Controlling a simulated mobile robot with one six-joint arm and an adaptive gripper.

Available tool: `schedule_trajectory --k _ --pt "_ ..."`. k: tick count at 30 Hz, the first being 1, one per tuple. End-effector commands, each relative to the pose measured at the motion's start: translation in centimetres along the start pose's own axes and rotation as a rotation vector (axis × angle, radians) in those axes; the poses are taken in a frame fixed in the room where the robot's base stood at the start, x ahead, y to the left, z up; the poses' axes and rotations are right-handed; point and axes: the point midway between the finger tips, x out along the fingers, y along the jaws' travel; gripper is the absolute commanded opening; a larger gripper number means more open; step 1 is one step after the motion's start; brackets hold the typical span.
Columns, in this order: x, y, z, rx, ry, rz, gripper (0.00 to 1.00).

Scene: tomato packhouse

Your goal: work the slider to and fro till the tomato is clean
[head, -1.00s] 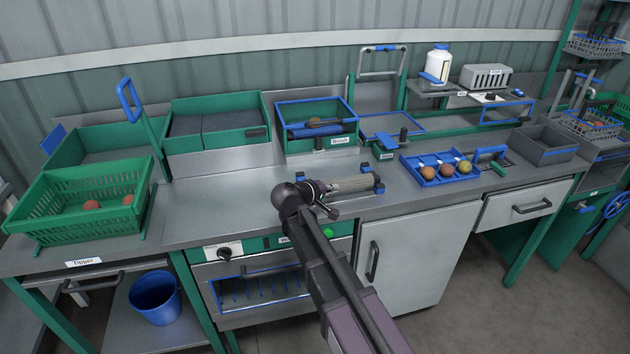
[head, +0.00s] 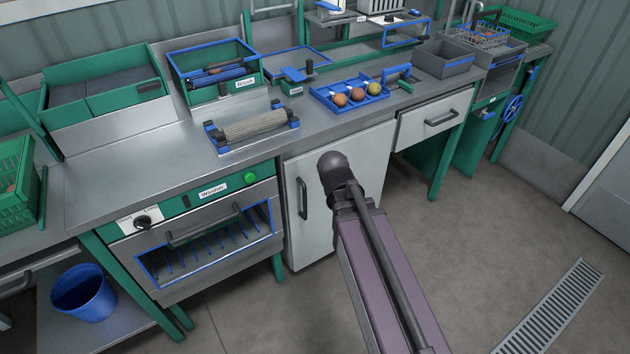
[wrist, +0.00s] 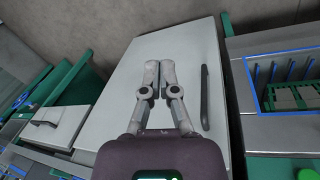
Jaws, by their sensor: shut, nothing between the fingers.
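The brush box (head: 243,80), green with a blue rim and a "Brush" label, stands on the bench back at upper left in the head view. A dark and blue bar (head: 222,72), perhaps the slider, lies in it. I cannot make out a tomato in it clearly. My arm's end reaches low in front of the white cabinet door (head: 345,170), well away from the box. The fingers are hidden in the head view. In the wrist view my gripper (wrist: 160,68) is shut and empty before the same door, with its dark handle (wrist: 205,97) to the right.
A roller unit (head: 255,127) lies on the bench front. A blue tray (head: 350,104) holds three tomatoes. A grey bin (head: 443,62) is to the right. The washer (head: 205,240) is lower left; open floor lies right.

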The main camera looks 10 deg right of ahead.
Motion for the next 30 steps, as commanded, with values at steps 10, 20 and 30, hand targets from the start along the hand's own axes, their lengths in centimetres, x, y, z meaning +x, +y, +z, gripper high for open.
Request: schedule_trajectory --k 10,20,30 --pt "1.6 0.7 4.4 0.1 -0.064 -0.191 0.0" --pt "1.6 0.7 4.5 0.104 -0.067 -0.2 0.03" --pt "1.6 0.7 4.4 0.104 -0.067 -0.199 0.57"
